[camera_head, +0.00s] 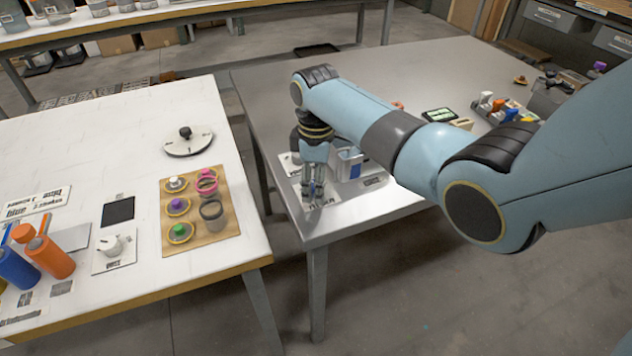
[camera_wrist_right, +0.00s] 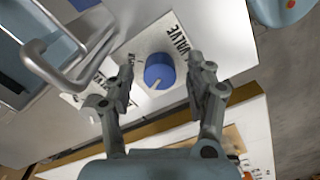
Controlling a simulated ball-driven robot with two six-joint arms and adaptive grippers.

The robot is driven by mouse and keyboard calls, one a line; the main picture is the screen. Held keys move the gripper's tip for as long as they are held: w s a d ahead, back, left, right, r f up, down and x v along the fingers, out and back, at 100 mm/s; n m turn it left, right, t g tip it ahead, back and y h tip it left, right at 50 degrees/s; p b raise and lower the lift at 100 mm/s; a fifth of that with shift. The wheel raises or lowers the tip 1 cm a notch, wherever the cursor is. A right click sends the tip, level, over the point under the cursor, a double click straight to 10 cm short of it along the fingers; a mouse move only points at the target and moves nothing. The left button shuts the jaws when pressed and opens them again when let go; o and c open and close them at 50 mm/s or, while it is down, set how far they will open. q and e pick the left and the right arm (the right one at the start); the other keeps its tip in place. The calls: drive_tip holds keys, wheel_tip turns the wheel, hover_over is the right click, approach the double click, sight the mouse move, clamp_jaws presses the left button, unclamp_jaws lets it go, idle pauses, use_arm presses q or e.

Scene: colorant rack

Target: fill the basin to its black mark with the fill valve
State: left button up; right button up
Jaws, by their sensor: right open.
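The fill valve is a round blue knob (camera_wrist_right: 159,71) with a white pointer line, on a white plate (camera_wrist_right: 222,40) lettered "VALVE". In the right wrist view my right gripper (camera_wrist_right: 161,67) is open, with one finger on each side of the knob. In the head view the right gripper (camera_head: 315,190) points down at the near left corner of the grey table and hides the knob. The basin (camera_head: 350,154) stands just right of it, partly behind my arm. A metal spout (camera_wrist_right: 62,70) shows beside the knob in the wrist view. I cannot make out the black mark.
Colored items in a rack (camera_head: 497,105) and a small screen (camera_head: 438,114) stand to the right. Left, across a gap, a white table (camera_head: 90,130) holds a brown board (camera_head: 190,247) with pots and several bottles.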

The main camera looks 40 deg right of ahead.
drive_tip(key=shift+c, duration=0.2)
clamp_jaws()
drive_tip(key=shift+r+n+p, duration=0.25)
drive_tip(key=shift+n+p, duration=0.65)
drive_tip(key=shift+p, duration=0.1)
drive_tip(key=shift+n+p, duration=0.35)
drive_tip(key=shift+n, duration=0.25)
drive_tip(key=shift+f+n, duration=0.25)
drive_tip(key=shift+n, duration=0.35)
drive_tip(key=shift+o, duration=0.2)
unclamp_jaws()
